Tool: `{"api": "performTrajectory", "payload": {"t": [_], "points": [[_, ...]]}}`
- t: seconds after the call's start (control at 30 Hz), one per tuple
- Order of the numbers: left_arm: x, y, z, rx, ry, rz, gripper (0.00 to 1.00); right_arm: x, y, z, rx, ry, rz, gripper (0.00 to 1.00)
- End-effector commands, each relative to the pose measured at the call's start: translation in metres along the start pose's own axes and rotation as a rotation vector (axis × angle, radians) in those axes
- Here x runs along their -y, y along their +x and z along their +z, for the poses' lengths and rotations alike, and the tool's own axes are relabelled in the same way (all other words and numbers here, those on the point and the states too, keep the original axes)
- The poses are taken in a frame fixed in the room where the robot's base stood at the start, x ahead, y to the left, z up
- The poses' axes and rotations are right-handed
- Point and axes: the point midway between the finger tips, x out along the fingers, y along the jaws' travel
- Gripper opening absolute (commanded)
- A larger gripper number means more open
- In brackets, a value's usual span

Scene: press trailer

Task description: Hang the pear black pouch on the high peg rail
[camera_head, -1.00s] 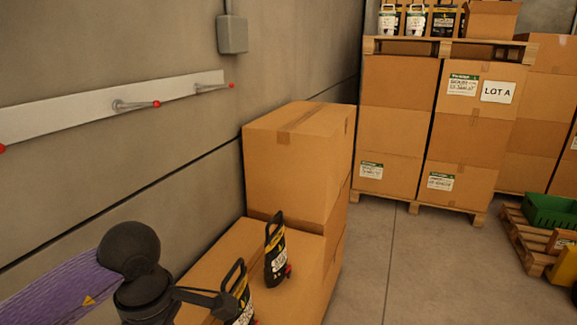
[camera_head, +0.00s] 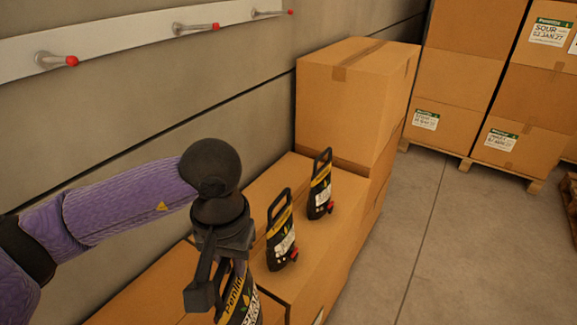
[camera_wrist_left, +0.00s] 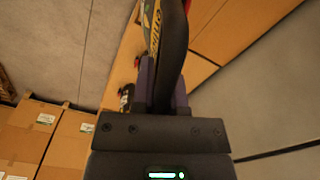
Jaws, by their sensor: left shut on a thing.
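My left gripper (camera_head: 212,285) is shut on a black pouch (camera_head: 240,303) with a yellow band and pale label, low in the head view. The pouch's lower part is cut off by the picture edge, and its flavour is not clearly readable. The left wrist view shows the pouch (camera_wrist_left: 170,45) between the fingers (camera_wrist_left: 163,90). The white peg rail (camera_head: 120,43) runs along the wall, above and beyond the gripper. Its red-tipped pegs are a near one (camera_head: 55,60), a middle one (camera_head: 195,28) and a far one (camera_head: 272,12); all look bare. My right gripper is out of view.
Two other black pouches, a nearer one (camera_head: 281,235) and a farther one (camera_head: 320,187), stand on the cardboard boxes (camera_head: 262,192) below the rail. A taller box (camera_head: 345,105) stands behind them.

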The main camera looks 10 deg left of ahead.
Motion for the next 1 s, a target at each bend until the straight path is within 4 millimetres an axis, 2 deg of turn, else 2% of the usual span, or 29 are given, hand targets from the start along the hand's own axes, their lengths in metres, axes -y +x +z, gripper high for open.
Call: {"api": "performTrajectory", "payload": {"t": [0.17, 0.37, 0.57, 1.0], "points": [[0.001, 0.0, -0.002, -0.003, -0.06, 0.002, 0.0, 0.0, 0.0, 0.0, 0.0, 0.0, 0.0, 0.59], [0.006, 0.001, -0.007, -0.006, -0.313, 0.007, 0.0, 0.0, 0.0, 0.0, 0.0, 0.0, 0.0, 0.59], [0.014, 0.004, -0.013, -0.008, -0.67, 0.013, 0.0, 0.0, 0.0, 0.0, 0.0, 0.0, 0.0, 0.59], [0.038, 0.013, -0.027, -0.002, -1.598, 0.022, 0.0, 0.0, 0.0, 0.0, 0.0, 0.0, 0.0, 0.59]]}}
